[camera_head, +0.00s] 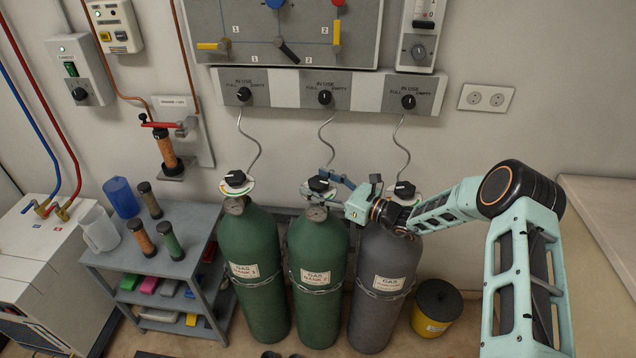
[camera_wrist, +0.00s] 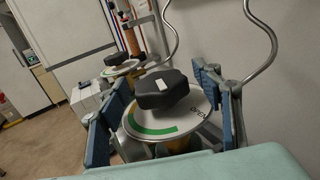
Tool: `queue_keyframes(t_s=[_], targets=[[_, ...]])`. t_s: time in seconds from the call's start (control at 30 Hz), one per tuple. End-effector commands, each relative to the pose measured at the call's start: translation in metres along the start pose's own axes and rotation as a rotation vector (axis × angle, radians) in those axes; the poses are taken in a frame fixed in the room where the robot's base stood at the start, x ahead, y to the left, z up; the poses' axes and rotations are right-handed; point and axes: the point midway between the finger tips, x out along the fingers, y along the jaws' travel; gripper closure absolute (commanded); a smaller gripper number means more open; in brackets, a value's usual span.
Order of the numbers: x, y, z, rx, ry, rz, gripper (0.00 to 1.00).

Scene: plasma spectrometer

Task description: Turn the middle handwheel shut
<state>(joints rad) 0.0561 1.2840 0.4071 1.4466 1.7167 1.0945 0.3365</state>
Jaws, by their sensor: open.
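The middle handwheel (camera_head: 319,184) is a black lobed knob on top of the middle green gas cylinder (camera_head: 318,250). In the wrist view the same handwheel (camera_wrist: 162,90) is close and central, with a white mark on its top. Under it is a pale round dial plate (camera_wrist: 188,112) with a green arc and the lettering OPEN. My gripper (camera_head: 333,182) reaches in from the right at handwheel height. In the wrist view its blue fingers (camera_wrist: 160,80) are spread on both sides of the handwheel, with gaps showing; I see no grip on it.
The left handwheel (camera_head: 235,178) tops another green cylinder, and the right handwheel (camera_head: 404,189) tops a grey cylinder beneath my arm. Thin curved pipes rise behind to a wall panel (camera_head: 290,88) with selector knobs. A cart (camera_head: 190,225) stands left; a yellow-black bin (camera_head: 436,306) stands right.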

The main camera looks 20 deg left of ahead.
Motion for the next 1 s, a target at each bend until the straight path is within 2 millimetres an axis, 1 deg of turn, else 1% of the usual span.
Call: queue_keyframes(t_s=[0.07, 0.1, 0.47, 0.77, 1.0], targets=[[-0.0002, -0.0001, 0.0, 0.0, 0.0, 0.0, 0.4], [-0.0002, 0.0, 0.0, 0.0, 0.0, 0.0, 0.43], [-0.0005, 0.0, 0.0003, 0.0, 0.0, 0.0, 0.82], [-0.001, 0.0003, 0.0009, 0.002, -0.001, -0.033, 0.83], [-0.001, 0.001, 0.0016, 0.006, 0.0, -0.156, 0.83]])
